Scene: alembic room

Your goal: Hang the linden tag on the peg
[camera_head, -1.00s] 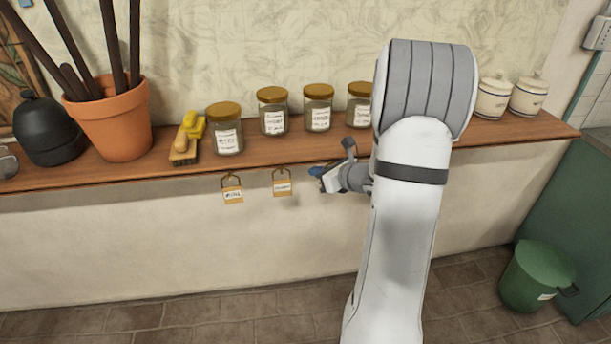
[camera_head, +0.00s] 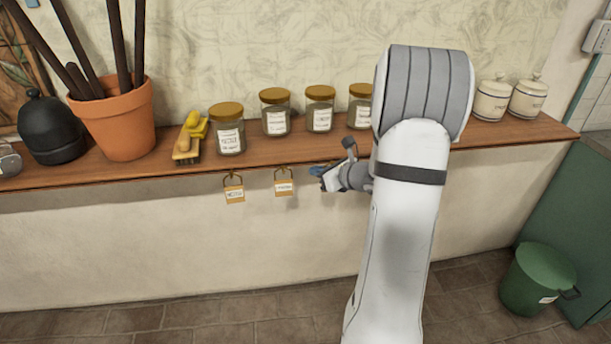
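Two small tan tags with white labels hang at the shelf's front edge, a left tag (camera_head: 234,194) and a right tag (camera_head: 284,188). Their print is too small to read, so I cannot tell which is linden. The pegs they hang from are too small to make out clearly. My gripper (camera_head: 322,176) is at the shelf's front edge, right of the right tag and apart from it. A small blue part shows at its tip. My arm hides much of it, and I cannot tell if the fingers are open or hold anything.
A green bin (camera_head: 538,280) stands on the floor. The wall below the shelf is clear.

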